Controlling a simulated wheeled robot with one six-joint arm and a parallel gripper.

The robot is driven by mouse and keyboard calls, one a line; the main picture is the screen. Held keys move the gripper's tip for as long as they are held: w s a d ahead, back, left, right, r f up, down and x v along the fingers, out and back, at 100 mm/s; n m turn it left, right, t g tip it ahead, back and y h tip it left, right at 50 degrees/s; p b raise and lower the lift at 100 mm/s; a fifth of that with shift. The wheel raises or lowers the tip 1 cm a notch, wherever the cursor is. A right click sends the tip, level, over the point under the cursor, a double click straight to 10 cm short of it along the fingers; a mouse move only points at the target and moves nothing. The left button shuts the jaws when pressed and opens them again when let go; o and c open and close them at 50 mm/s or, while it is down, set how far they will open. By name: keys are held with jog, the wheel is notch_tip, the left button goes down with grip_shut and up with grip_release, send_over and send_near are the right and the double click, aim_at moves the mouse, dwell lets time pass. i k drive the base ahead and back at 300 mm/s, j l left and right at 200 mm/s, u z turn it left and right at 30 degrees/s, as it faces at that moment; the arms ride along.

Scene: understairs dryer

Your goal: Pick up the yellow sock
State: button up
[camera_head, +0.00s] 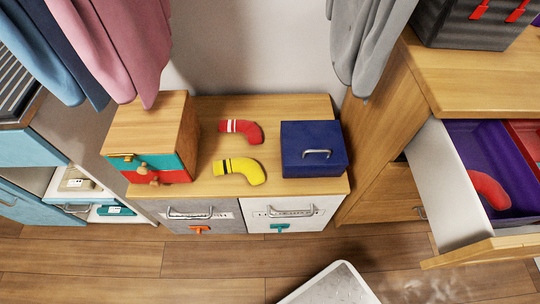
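The yellow sock (240,170) lies on the wooden top of a low cabinet (268,106). It is bent, with a dark band near its left end, and its rounded right end points down toward the cabinet's front edge. It lies apart from a red sock with white bands (241,130), which is just behind it. The yellow sock is fully visible with nothing on it. My gripper is not in view.
A wooden box (152,127) stands left of the socks and a dark blue box with a handle (313,148) stands right. An open drawer (443,187) at right holds a red item (489,188). Clothes (372,40) hang above.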

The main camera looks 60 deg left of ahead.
aim_at(252, 170)
jog(key=k+u, duration=0.15)
jog(key=u, duration=0.3)
jog(key=k+u, duration=0.15)
jog(key=u, duration=0.3)
jog(key=k+u, duration=0.15)
jog(key=u, duration=0.3)
jog(key=i+l+u, duration=0.15)
jog(key=u, duration=0.35)
jog(key=i+l+u, duration=0.2)
jog(key=u, duration=0.3)
jog(key=k+l+z, duration=0.1)
jog(key=l+z, duration=0.2)
jog(key=l, duration=0.15)
